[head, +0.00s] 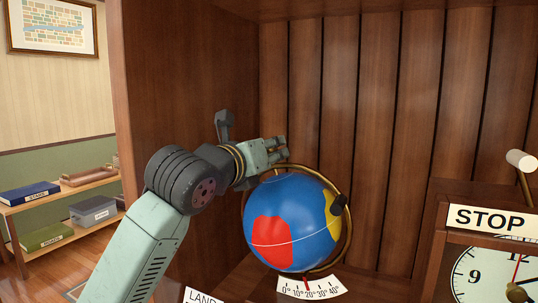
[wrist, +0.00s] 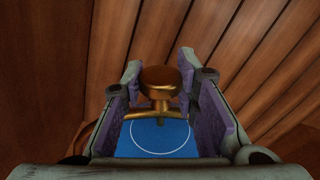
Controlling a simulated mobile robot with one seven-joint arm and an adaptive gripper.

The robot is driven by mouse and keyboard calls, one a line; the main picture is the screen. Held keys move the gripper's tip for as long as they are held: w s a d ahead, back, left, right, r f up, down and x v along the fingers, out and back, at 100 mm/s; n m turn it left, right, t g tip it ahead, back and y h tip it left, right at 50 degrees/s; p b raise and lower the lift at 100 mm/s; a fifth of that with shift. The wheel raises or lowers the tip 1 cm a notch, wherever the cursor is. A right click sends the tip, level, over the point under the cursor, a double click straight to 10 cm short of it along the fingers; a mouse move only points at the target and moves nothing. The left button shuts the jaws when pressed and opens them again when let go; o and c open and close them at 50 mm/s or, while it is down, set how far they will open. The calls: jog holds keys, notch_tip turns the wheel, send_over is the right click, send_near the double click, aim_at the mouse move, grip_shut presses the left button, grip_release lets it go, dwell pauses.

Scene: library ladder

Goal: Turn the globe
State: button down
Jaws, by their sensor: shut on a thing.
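The globe (head: 290,225) is blue with a red and a yellow patch and a pale line around it. It stands in a brass ring (head: 347,240) inside the wooden bay. A degree card (head: 312,288) lies at its foot, with a thin red mark close to 20°. My gripper (head: 281,149) is at the top of the globe, reaching in from the left. In the wrist view, a round brass knob (wrist: 160,76) sits between the purple-padded fingers, and my gripper is shut on it. The blue top of the globe (wrist: 142,142) shows below the knob.
A wooden clock case with a STOP sign (head: 490,219) stands at the right, with a white-ended lever (head: 521,161) above it. The bay's left wall (head: 190,90) is close beside my arm. A low shelf (head: 60,205) with books and boxes stands far left.

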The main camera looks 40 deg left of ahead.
jog(key=c, duration=1.2)
grip_release()
jog(key=v, duration=1.2)
